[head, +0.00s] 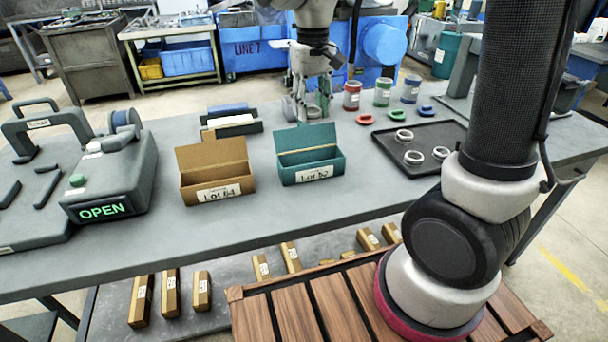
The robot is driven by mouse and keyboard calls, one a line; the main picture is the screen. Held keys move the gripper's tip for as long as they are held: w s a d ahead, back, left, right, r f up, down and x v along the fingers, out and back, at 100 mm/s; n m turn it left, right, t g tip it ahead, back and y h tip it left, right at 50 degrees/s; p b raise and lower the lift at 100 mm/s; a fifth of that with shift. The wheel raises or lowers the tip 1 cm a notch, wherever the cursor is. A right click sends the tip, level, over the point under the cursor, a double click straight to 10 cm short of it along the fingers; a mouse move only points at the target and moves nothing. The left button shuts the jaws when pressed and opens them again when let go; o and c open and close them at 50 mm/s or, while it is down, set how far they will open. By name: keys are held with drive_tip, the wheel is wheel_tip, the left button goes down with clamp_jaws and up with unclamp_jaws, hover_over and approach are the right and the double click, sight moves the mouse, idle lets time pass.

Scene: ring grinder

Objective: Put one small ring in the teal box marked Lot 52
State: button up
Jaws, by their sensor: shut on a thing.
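The teal box (311,170) stands open on the grey table, with a white label reading Lot 52 on its front. Its inside is only partly visible. My gripper (308,112) is just behind the teal box, pointing down. It is shut on what looks like a small grey ring, mostly hidden by the fingers. Three grey rings, a back one (403,135), a front one (413,157) and a right one (441,153), lie on the black tray (392,163) to the right.
A brown box (214,188) labelled Lot 54 or similar stands left of the teal box. A machine with an OPEN display (105,208) is further left. Red (352,96), green (383,93) and blue (411,90) jars stand behind the tray. A dark rack (231,122) is behind the brown box.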

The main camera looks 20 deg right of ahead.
sight(311, 147)
drive_tip(key=shift+m, duration=0.8)
wheel_tip(311, 147, down, 10)
drive_tip(key=shift+f, duration=0.1)
drive_tip(key=shift+f, duration=0.55)
drive_tip(key=o, duration=1)
